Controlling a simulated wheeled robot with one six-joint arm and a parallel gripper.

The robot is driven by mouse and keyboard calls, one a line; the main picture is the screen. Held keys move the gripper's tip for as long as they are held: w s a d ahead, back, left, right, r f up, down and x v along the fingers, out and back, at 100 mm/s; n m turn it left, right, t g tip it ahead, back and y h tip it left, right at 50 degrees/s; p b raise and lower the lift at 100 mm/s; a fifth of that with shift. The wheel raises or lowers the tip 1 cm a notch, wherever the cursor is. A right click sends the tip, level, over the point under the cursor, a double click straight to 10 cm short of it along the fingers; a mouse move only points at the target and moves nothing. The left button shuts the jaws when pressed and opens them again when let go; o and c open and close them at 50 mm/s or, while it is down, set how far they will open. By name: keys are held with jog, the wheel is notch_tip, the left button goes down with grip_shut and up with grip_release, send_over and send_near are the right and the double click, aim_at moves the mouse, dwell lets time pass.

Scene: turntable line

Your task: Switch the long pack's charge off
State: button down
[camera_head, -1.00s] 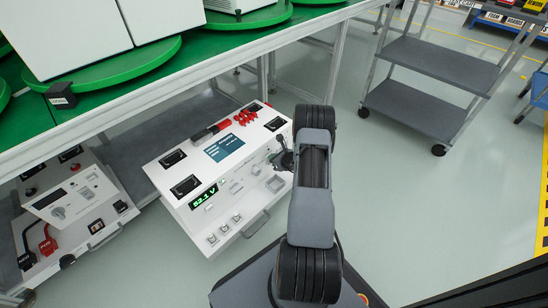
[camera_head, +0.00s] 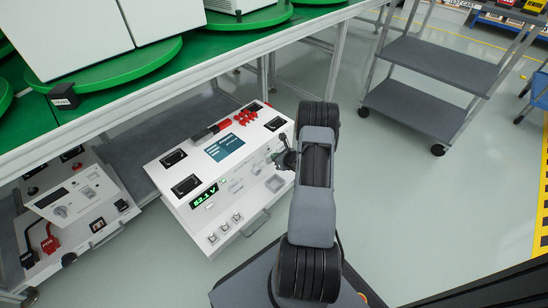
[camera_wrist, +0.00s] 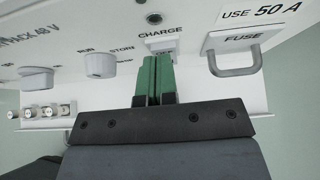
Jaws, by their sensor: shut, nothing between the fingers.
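The long pack (camera_head: 172,196) is a white box under the green table, with a lit green voltage display (camera_head: 204,196) and a blue screen. In the wrist view its white panel (camera_wrist: 60,35) carries the CHARGE label above a small white switch (camera_wrist: 163,44). My gripper (camera_wrist: 157,62) is shut and empty, its green fingertips close together just below the switch and partly covering it. Whether they touch it, and which way the switch is set, I cannot tell. In the head view my arm hides most of the gripper near the pack's right end.
Beside the switch are a white knob (camera_wrist: 100,65) on the left and the FUSE handle (camera_wrist: 236,62) on the right. Another white unit (camera_head: 75,205) stands left of the pack. A grey trolley (camera_head: 440,65) stands at the back right. The floor between is clear.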

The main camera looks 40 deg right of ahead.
jog(key=p+v, duration=0.4)
jog(key=v, duration=0.8)
jog(key=shift+r, duration=0.25)
jog(key=w+a+r+n+g+y+p, duration=0.15)
jog(key=a+r+n+p, duration=0.4)
jog(key=r, duration=0.55)
jog(key=a+r+n+g+y+p, duration=0.2)
jog(key=a+r+n+p, duration=0.25)
jog(key=a+r, duration=0.4)
jog(key=w+a+r+n+g+y+p, duration=0.15)
jog(key=a+r+n+p, duration=0.3)
jog(key=r, duration=0.75)
jog(key=s+a+r+n+g+h+p, duration=0.1)
jog(key=s+r+n+p, duration=0.4)
jog(key=r, duration=0.5)
jog(key=s+a+r+n+g+h+p, duration=0.1)
jog(key=s+a+r+n+h+p, duration=0.2)
jog(key=r, duration=0.7)
jog(key=s+a+r+n+h+p, duration=0.3)
jog(key=s+a+r+n+p, duration=0.3)
jog(key=r+n+p, duration=0.4)
jog(key=shift+s+r+n+g, duration=0.4)
jog(key=shift+s+n, duration=0.25)
jog(key=shift+n, duration=0.1)
jog(key=shift+a, duration=0.25)
